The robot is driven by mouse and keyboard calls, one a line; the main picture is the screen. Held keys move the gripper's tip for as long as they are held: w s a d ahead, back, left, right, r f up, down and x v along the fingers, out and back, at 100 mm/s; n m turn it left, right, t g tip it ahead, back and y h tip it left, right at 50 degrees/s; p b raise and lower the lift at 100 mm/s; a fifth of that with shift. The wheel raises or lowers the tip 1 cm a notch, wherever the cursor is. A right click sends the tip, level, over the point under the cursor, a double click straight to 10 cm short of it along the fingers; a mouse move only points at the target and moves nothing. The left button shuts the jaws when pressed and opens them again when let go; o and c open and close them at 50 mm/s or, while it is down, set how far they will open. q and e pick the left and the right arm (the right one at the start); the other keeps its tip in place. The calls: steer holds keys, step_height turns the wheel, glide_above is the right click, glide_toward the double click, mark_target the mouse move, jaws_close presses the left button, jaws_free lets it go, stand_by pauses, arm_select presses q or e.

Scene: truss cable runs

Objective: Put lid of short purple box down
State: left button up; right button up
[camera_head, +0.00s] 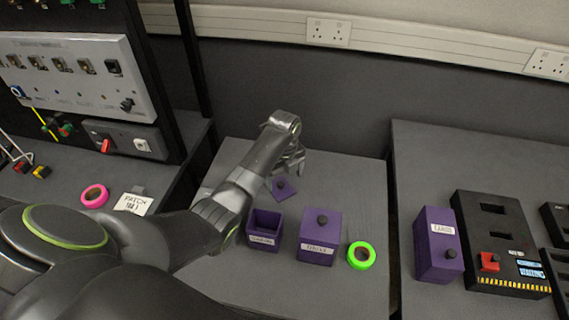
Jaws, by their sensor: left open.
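The short purple box (263,230) stands open on the middle table, its dark inside showing and a label on its front. Its purple lid (284,188), with a dark knob, is just behind and to the right of the box. My left gripper (290,165) is open right above and behind the lid. Whether the lid rests flat on the table is hard to tell. My left arm hides part of the area left of the box. My right gripper does not show.
A closed purple box (319,236) and a green tape roll (361,255) stand right of the open box. A tall purple box (437,245) and a black panel (498,240) are on the right table. A pink tape roll (94,195) lies left. The middle table's back right is clear.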

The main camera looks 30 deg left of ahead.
arm_select(q)
step_height(320, 180, up, 6)
steer(key=shift+r+b, duration=0.25)
steer(key=shift+b, duration=0.15)
steer(key=shift+s+f, duration=0.1)
